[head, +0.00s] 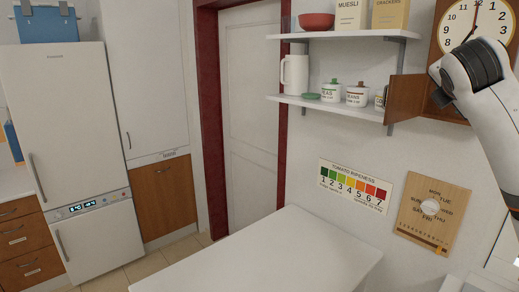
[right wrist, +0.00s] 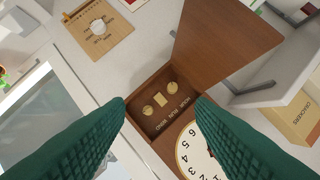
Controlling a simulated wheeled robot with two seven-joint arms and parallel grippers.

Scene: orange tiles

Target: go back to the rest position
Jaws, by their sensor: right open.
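My right gripper (right wrist: 161,102) shows in the right wrist view as two green ridged fingers, spread apart with nothing between them. Beyond the fingers is the wooden wall clock's open compartment (right wrist: 150,120), with brass-coloured pieces and lettering inside. I cannot tell how far the fingertips are from it. Its brown door (right wrist: 222,45) stands open. In the head view my right arm (head: 490,90) is raised at the right edge, in front of the wooden clock (head: 470,28), and its fingers cannot be made out. My left gripper is in neither view.
The clock's open door (head: 405,98) sticks out beside the lower shelf (head: 330,107), which holds a white jug (head: 294,75) and several canisters. The upper shelf (head: 345,34) carries a red bowl (head: 317,22) and boxes. A bare white table (head: 270,255) lies below. A fridge (head: 65,130) stands left.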

